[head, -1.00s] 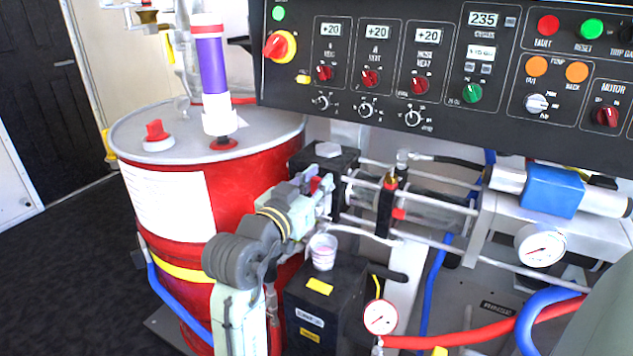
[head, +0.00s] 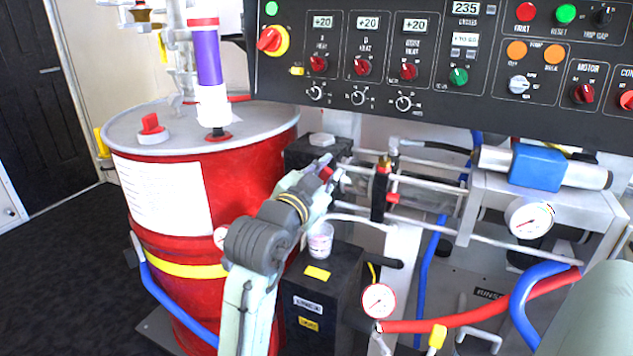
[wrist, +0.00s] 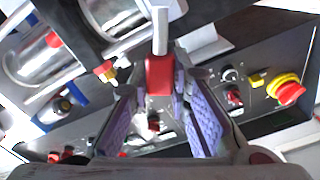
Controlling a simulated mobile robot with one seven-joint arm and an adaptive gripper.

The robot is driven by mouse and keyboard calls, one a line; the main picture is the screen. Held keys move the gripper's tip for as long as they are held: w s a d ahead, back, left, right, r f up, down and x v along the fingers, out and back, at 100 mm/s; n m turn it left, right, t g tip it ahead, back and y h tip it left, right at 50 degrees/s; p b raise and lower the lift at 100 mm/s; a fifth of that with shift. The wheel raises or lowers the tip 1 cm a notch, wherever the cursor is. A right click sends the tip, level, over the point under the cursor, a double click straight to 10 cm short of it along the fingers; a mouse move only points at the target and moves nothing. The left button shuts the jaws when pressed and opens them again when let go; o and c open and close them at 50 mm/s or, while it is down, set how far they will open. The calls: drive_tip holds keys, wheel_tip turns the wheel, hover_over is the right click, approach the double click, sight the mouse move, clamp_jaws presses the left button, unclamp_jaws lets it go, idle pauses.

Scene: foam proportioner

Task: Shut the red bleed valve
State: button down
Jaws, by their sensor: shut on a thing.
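The red bleed valve handle (head: 326,174) is a small red block on a pale grey stem. It sits between the fingers of my gripper (head: 328,170), which is shut on it beside the black pump block (head: 303,152). In the wrist view the red handle (wrist: 160,75) lies between the purple-padded fingers of my gripper (wrist: 155,100). Its grey stem (wrist: 160,30) points away from the fingers. The stem's far end is not clear, so the valve body cannot be made out.
A red drum (head: 255,180) stands close on the left. A white cup (head: 320,240) on a black box (head: 335,290) is just below my gripper. Metal rods and a brass fitting (head: 385,163) are close on the right. The control panel (head: 440,70) overhangs behind.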

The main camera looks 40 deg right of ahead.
drive_tip(key=s+d+f+m+b, duration=0.1)
drive_tip(key=s+f+m+b, duration=0.2)
drive_tip(key=f+m+b, duration=0.3)
drive_tip(key=shift+s+d+m+b, duration=0.25)
drive_tip(key=shift+m+b, duration=2.15)
drive_tip(key=shift+m, duration=0.9)
drive_tip(key=shift+f, duration=0.1)
drive_tip(key=c, duration=1.5)
unclamp_jaws()
drive_tip(key=shift+a, duration=0.1)
drive_tip(key=v, duration=0.7)
drive_tip(key=shift+a, duration=0.2)
